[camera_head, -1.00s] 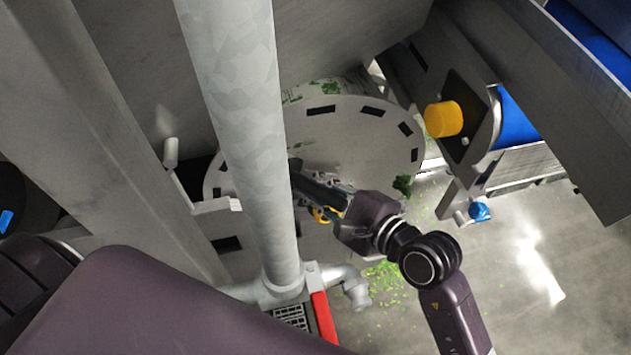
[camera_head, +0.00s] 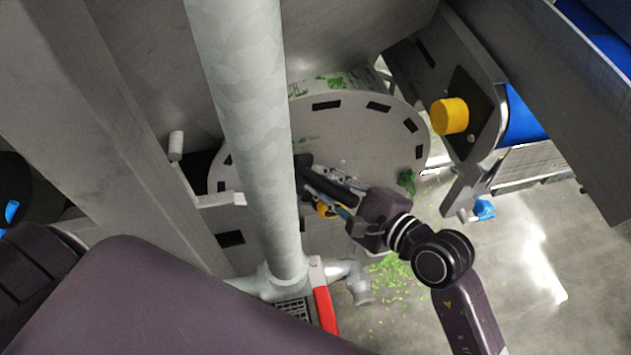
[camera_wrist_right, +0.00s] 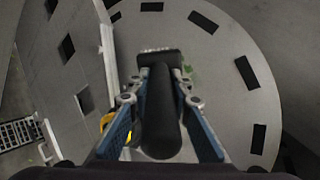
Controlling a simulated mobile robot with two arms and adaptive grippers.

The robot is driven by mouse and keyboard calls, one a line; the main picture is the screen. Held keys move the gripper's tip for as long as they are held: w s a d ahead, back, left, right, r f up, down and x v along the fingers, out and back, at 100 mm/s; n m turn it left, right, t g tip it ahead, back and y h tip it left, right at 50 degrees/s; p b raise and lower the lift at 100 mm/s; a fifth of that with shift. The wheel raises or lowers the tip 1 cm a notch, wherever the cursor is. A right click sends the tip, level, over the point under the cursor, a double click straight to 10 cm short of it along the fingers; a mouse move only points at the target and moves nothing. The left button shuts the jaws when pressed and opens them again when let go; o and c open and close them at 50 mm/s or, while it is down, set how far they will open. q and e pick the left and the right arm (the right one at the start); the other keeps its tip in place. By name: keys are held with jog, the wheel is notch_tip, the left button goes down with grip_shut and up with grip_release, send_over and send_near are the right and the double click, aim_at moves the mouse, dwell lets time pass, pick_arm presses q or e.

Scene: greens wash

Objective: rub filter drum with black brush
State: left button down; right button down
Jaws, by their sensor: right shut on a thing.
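The filter drum (camera_head: 345,128) is a grey round disc with dark rectangular slots near its rim, standing behind a grey pipe in the head view. It also fills the upper part of the right wrist view (camera_wrist_right: 225,50). My right gripper (camera_head: 318,178) is in front of the drum's face, shut on the handle of the black brush (camera_wrist_right: 160,110). The brush head (camera_wrist_right: 158,56) points at the drum face; I cannot tell whether its bristles touch. Green leaf bits lie on the drum's top (camera_head: 338,84). My left gripper is not in view.
The thick grey pipe (camera_head: 245,120) stands close left of my right gripper. A red handle (camera_head: 325,312) and a pipe elbow (camera_head: 358,285) are below. A yellow cylinder (camera_head: 449,116) sticks out at right. Green scraps (camera_head: 390,280) lie on the floor.

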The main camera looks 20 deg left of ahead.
jog(key=shift+w+d, duration=0.3)
jog(key=shift+d, duration=0.2)
jog(key=shift+w+d+r+b, duration=0.1)
jog(key=shift+w+d+b, duration=0.25)
jog(key=shift+d, duration=0.2)
jog(key=shift+w+d+b, duration=0.3)
jog(key=shift+d, duration=0.2)
jog(key=shift+w+d+b, duration=0.25)
jog(key=shift+d, duration=0.25)
jog(key=shift+s+a, duration=0.1)
